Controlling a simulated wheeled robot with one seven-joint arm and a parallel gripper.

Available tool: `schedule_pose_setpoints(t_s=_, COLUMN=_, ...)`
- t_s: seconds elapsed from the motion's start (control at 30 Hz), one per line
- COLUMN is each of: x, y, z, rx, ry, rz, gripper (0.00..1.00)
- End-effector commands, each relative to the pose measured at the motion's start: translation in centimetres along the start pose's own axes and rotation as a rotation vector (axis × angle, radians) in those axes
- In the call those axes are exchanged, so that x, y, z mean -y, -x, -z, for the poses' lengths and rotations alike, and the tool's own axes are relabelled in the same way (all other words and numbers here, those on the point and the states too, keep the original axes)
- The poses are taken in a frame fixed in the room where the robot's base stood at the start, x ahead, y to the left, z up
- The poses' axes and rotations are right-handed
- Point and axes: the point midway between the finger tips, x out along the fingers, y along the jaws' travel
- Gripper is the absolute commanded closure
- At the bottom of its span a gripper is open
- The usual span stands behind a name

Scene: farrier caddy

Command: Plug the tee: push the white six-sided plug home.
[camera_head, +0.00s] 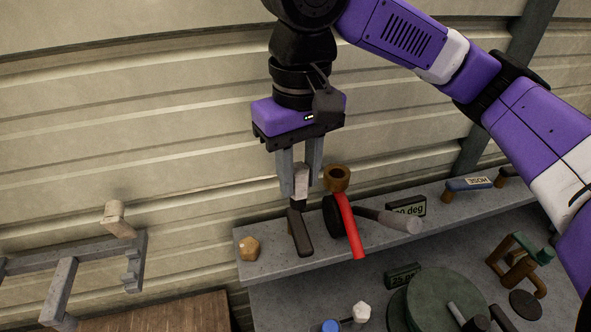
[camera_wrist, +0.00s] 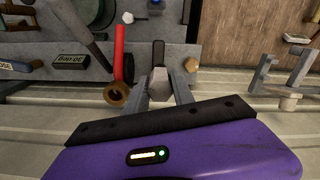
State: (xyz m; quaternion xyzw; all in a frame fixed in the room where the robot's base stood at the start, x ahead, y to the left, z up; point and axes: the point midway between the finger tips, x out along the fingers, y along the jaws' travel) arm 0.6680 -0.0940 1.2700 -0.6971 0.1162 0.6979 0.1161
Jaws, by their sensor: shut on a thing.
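My gripper (camera_head: 301,182) is over the upper shelf, shut on the pale grey end of a dark tool (camera_head: 300,232). The tool's dark block-like part hangs below the fingers at the shelf; I cannot tell whether it touches. In the wrist view the tool's grey end (camera_wrist: 160,80) is between the fingers. A white six-sided plug (camera_head: 361,312) is lower down, at the bottom of the head view, apart from my gripper. It also shows in the wrist view (camera_wrist: 128,17). A short dark bar joins it to a blue piece (camera_head: 330,326). I cannot tell how deep the plug sits.
A red-handled tool (camera_head: 348,226) with a brown ring (camera_head: 337,179) stands close right of my gripper. A tan many-sided piece (camera_head: 248,249) lies left on the shelf (camera_head: 268,265). A green round block (camera_head: 436,296) is below. A grey rack (camera_head: 60,285) is at left.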

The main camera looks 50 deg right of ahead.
Motion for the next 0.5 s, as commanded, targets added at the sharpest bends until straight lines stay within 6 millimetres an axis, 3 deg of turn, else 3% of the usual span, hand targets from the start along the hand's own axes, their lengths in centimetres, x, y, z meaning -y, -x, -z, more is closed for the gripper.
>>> schedule_pose_setpoints(t_s=0.5, x=-4.6, y=0.0, z=1.5, rx=0.001, ry=-0.006, rz=0.0, gripper=1.0)
